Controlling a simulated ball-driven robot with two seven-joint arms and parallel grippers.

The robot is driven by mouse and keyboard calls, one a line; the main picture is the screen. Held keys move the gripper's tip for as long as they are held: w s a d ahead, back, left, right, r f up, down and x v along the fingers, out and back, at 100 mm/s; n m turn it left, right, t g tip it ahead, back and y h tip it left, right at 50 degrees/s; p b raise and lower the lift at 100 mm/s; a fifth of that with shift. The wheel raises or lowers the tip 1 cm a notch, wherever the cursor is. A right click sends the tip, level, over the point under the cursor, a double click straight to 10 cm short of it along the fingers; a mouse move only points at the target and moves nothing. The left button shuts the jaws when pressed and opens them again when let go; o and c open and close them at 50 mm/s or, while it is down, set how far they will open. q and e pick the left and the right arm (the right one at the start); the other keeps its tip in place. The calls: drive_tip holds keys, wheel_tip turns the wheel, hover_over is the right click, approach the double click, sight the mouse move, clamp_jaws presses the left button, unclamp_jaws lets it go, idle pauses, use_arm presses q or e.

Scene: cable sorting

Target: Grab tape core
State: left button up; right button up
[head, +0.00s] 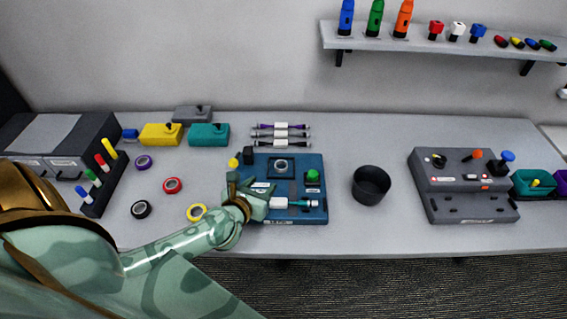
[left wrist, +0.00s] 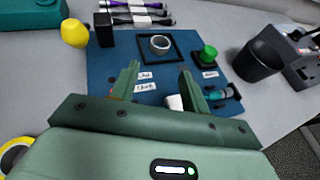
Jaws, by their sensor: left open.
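The tape core, a small grey ring (head: 281,166), sits inside a dark square outline on the blue mat (head: 316,214). In the left wrist view the ring (left wrist: 160,44) lies beyond my fingertips, roughly centred between them. My left gripper (head: 247,189) is open and empty over the left front part of the mat. Its two fingers (left wrist: 159,75) show apart in the left wrist view. The gripper and the core are apart. My right gripper is not in view.
A green knob (head: 313,176) and a teal-tipped tool (head: 300,204) are on the mat. A black cup (head: 370,185) stands to the right. Coloured tape rolls (head: 172,186) lie to the left. Bundled cables (head: 281,133) lie behind the mat.

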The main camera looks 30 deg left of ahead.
use_arm(q)
drive_tip(key=b, duration=0.1)
approach(283, 163)
drive_tip(key=shift+w+f, duration=0.1)
drive_tip(key=shift+w, duration=0.15)
drive_tip(key=shift+w+f, duration=0.1)
drive_tip(key=shift+w, duration=0.1)
drive_tip(key=shift+w+a+f, duration=0.1)
drive_tip(key=shift+w+a, duration=0.05)
drive_tip(key=shift+w, duration=0.2)
drive_tip(key=b+x, duration=0.1)
drive_tip(key=x, duration=0.3)
drive_tip(key=shift+w+f+b, duration=0.2)
drive_tip(key=shift+b, duration=0.15)
drive_tip(key=shift+r, duration=0.1)
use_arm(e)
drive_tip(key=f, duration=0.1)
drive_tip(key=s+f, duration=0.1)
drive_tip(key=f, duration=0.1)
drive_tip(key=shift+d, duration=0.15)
use_arm(q)
drive_tip(key=c, duration=0.7)
